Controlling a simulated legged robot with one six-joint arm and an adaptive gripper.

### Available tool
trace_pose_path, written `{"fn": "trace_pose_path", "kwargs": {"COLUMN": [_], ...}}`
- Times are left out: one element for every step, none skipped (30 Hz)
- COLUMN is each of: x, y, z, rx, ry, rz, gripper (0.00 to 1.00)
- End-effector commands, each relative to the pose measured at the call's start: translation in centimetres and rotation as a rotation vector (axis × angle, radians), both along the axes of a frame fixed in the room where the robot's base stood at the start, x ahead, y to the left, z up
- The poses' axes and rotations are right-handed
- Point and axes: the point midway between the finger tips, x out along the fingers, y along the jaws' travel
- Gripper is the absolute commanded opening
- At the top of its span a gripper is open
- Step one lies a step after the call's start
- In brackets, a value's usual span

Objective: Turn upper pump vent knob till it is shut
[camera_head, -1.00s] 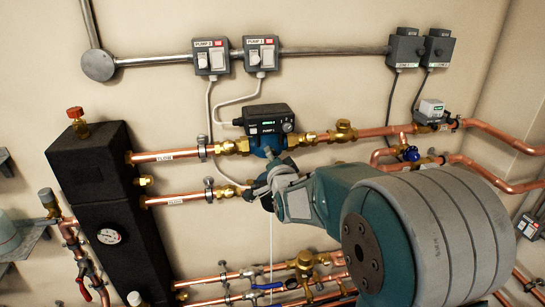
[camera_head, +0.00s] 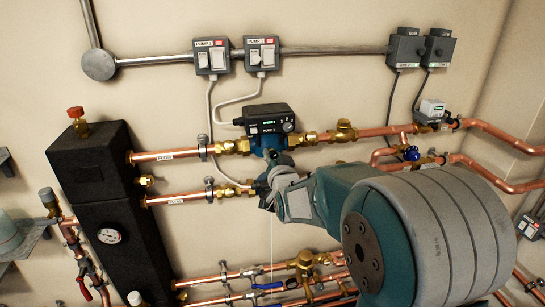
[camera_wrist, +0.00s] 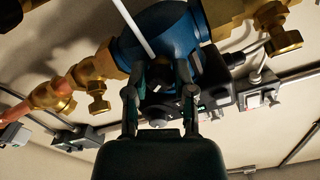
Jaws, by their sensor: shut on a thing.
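The upper pump is the blue body (camera_head: 268,144) with a black control box (camera_head: 267,119) labelled as a pump, set in the upper copper line. In the wrist view its blue body (camera_wrist: 170,35) fills the top middle. My gripper (camera_head: 262,190) reaches from the right to the pump's front, just below the control box. In the wrist view my gripper (camera_wrist: 166,68) has its two fingers closed in on the dark vent knob (camera_wrist: 160,87) at the pump's front.
Brass fittings (camera_wrist: 95,65) and copper pipes (camera_head: 375,132) flank the pump. A thin white cable (camera_wrist: 133,25) crosses the pump close to my fingers. Pump switches (camera_head: 262,55) are on the wall above. A black insulated block (camera_head: 120,235) stands at left.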

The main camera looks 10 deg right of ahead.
Motion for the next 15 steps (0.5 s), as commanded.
{"fn": "trace_pose_path", "kwargs": {"x": [0.0,0.0,0.0,0.0,0.0,0.0,0.0,0.0,0.0,0.0,0.0,0.0,0.0,0.0,0.0], "y": [0.01,0.01,0.01,0.02,0.03,0.03,0.03,0.03,0.04,0.04,0.05,0.05,0.06,0.06,0.07], "z": [-0.13,-0.13,-0.13,-0.12,-0.13,-0.13,-0.13,-0.13,-0.12,-0.12,-0.12,-0.12,-0.11,-0.11,-0.11], "rx": [-0.042,-0.071,-0.109,-0.137,-0.166,-0.204,-0.232,-0.261,-0.299,-0.327,-0.356,-0.394,-0.422,-0.451,-0.489], "ry": [0.003,0.003,0.003,0.004,0.004,0.004,0.004,0.004,0.004,0.004,0.004,0.004,0.004,0.004,0.004], "rz": [0.0,0.0,0.0,0.001,0.001,0.001,0.002,0.002,0.002,0.002,0.002,0.002,0.002,0.002,0.003], "gripper": [0.0,0.0,0.0,0.0,0.0,0.0,0.0,0.0,0.0,0.0,0.0,0.0,0.0,0.0,0.0]}}
